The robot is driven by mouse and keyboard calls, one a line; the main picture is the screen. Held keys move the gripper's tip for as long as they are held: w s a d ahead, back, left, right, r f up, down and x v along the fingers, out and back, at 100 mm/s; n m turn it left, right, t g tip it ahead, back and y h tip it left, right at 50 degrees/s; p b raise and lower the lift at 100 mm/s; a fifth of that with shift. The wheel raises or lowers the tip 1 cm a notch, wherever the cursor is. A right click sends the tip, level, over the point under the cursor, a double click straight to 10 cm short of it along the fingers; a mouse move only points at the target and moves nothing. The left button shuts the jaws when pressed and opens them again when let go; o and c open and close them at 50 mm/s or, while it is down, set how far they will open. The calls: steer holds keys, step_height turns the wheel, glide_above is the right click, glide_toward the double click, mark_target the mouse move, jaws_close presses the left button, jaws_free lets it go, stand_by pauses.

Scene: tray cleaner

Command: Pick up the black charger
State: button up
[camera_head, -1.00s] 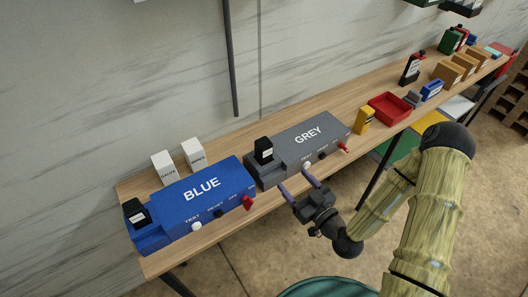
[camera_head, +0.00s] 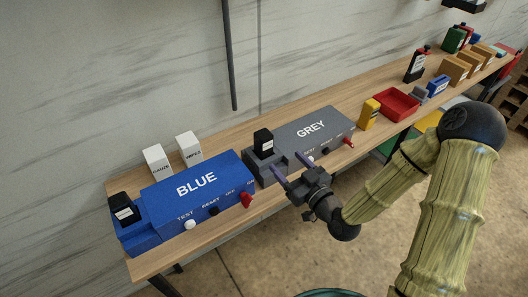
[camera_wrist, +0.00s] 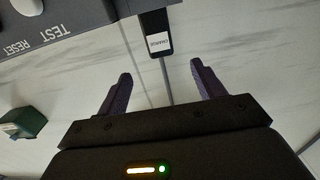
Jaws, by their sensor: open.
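A black charger (camera_head: 263,136) with a white label stands upright in the left end of the grey station (camera_head: 325,125). A similar black block (camera_head: 121,199) with a white label sits in the left end of the blue station (camera_head: 200,182). My gripper (camera_head: 290,165) is open and empty, in front of the grey station's left part and apart from the charger. In the wrist view the labelled charger (camera_wrist: 155,20) lies beyond the gap between my fingertips (camera_wrist: 160,71), roughly centred. The charger's lower end is hidden in the grey station.
Two white boxes, one labelled gauze (camera_head: 157,161) and one labelled wipes (camera_head: 189,149), stand behind the blue station. A yellow item (camera_head: 369,114), a red tray (camera_head: 397,104) and several boxes stand farther right. The wall runs behind the wooden bench (camera_head: 190,251).

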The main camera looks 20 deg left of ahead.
mark_target(268, 141)
steer(key=shift+a+f+b, duration=0.2)
steer(key=shift+b, duration=0.4)
steer(key=p+x, duration=0.1)
steer(key=x, duration=0.1)
steer(key=p+x, duration=0.1)
steer(key=x, duration=0.4)
steer(key=shift+d+r+p, duration=0.1)
steer(key=shift+r+p, duration=0.2)
steer(key=shift+p, duration=0.1)
steer(key=shift+w+a+f, duration=0.15)
steer(key=shift+w+a, duration=0.05)
steer(key=shift+w, duration=0.05)
steer(key=shift+w+a+p, duration=0.15)
steer(key=shift+a+p, duration=0.1)
steer(key=shift+p, duration=0.05)
steer(key=x, duration=0.1)
steer(key=p+x, duration=0.1)
steer(key=x, duration=0.1)
steer(key=p+x, duration=0.1)
steer(key=shift+w+a+r, duration=0.1)
steer(key=shift+w+r, duration=0.05)
steer(key=shift+r, duration=0.2)
steer(key=shift+w+a+f, duration=0.1)
